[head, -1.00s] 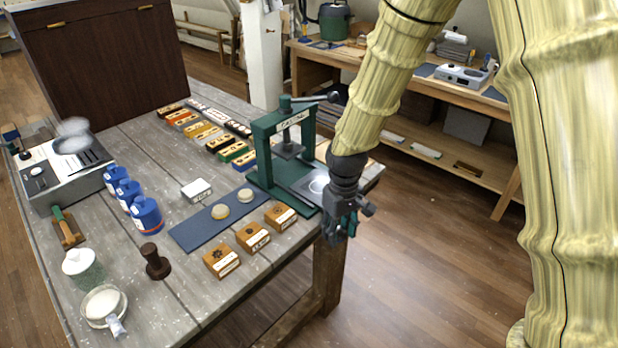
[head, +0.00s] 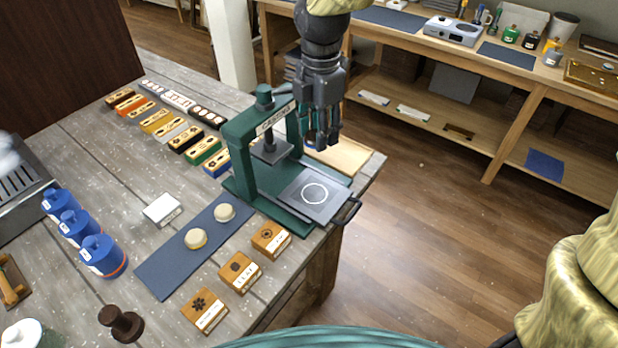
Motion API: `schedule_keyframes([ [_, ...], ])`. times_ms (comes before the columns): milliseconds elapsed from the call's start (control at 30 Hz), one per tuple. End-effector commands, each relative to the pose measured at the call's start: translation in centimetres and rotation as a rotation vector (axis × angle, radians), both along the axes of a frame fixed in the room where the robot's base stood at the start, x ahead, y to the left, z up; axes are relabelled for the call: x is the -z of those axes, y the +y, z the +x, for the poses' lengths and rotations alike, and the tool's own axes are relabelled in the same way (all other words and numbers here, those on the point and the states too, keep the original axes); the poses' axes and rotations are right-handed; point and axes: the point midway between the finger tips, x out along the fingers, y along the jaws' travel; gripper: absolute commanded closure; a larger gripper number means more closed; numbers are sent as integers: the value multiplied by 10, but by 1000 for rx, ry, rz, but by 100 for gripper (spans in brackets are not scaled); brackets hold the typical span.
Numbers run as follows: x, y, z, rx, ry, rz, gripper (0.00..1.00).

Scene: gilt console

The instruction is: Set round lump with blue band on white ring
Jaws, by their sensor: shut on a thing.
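My gripper (head: 321,140) points down in the air, above and behind the plate in the head view. Two pale round lumps stay on the blue mat (head: 163,272): one with a yellow band (head: 195,239), and one farther back (head: 225,212) whose band is unclear.
The press frame and its screw stand left of my gripper. A handle (head: 348,212) juts from the plate's right side.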

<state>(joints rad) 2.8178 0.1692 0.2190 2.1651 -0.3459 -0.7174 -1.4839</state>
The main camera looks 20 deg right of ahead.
Motion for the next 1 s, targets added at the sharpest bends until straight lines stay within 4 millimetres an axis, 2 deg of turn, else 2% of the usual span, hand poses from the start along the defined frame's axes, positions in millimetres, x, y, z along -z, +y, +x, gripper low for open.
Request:
schedule_keyframes([
  [100, -5, 0, -2, -52, -1, -3, 83],
  [233, 5, 1, -3, -70, 2, -4, 83],
  [700, 85, 0, -4, -65, 3, -4, 83],
  [1000, 123, -1, -4, -65, 0, -4, 83],
])
